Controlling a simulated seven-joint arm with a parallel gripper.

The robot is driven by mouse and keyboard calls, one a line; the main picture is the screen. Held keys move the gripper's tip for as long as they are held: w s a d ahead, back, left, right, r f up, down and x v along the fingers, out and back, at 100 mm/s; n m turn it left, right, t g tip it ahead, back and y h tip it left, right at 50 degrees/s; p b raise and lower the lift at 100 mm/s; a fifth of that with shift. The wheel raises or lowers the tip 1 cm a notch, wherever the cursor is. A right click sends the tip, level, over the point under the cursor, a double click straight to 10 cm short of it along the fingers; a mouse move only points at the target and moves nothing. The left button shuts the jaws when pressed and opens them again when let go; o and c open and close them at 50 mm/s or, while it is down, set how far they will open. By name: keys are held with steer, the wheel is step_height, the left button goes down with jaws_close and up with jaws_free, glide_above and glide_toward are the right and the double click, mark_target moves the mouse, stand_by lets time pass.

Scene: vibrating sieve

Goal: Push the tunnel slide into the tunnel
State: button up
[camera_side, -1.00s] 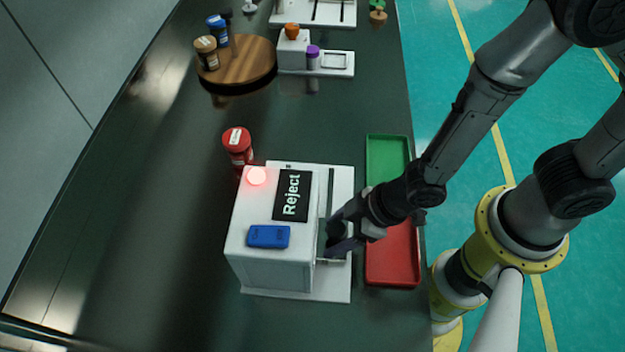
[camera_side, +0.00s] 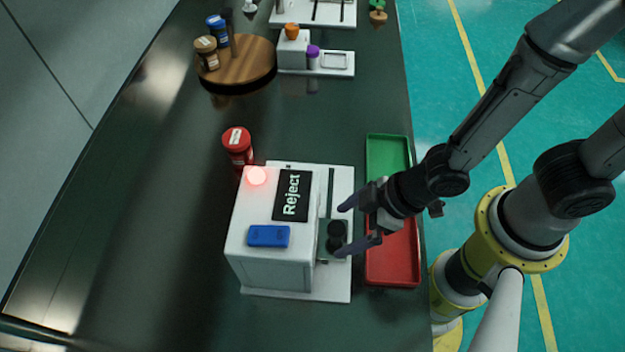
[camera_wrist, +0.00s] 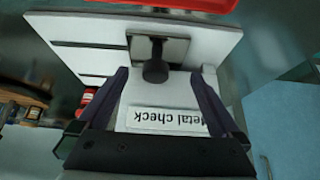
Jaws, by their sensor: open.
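The tunnel slide (camera_side: 325,255) is a small grey plate with a dark round knob, at the right side of the white tunnel box (camera_side: 272,268). In the wrist view the slide (camera_wrist: 178,50) shows as a metallic plate with a black knob, near the box wall labelled "Metal check". How much of the plate is inside the tunnel is hidden. My gripper (camera_side: 342,230) is open, its fingers spread on either side of the knob and pointing at the box. In the wrist view, the knob shows between the fingers of my gripper (camera_wrist: 160,78), with nothing gripped.
The box carries a "Reject" display (camera_side: 292,196), a lit red lamp (camera_side: 257,176) and a blue block (camera_side: 268,236). A green-and-red tray (camera_side: 388,158) lies close on the right. A red-lidded jar (camera_side: 237,146) stands behind the box. The left of the table is clear.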

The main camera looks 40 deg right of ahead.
steer(key=shift+v, duration=2.6)
steer(key=w+d+r+m+t+h, duration=0.1)
steer(key=w+d+r+m+t, duration=0.15)
steer(key=w+d+r, duration=0.35)
steer(key=w+d+r+m+t, duration=0.25)
steer(key=w+d+r, duration=0.2)
steer(key=r, duration=0.45)
steer(key=s+d+r+m+h, duration=0.3)
steer(key=s+d+r, duration=0.3)
steer(key=d, duration=0.3)
steer(key=s+d+f+m+g, duration=0.1)
steer(key=s+d+g, duration=0.1)
steer(key=s+g, duration=0.2)
steer(key=s, duration=0.3)
steer(key=shift+s+d+f+h, duration=0.15)
steer(key=shift+s+f+h, duration=0.15)
steer(key=shift+f, duration=0.1)
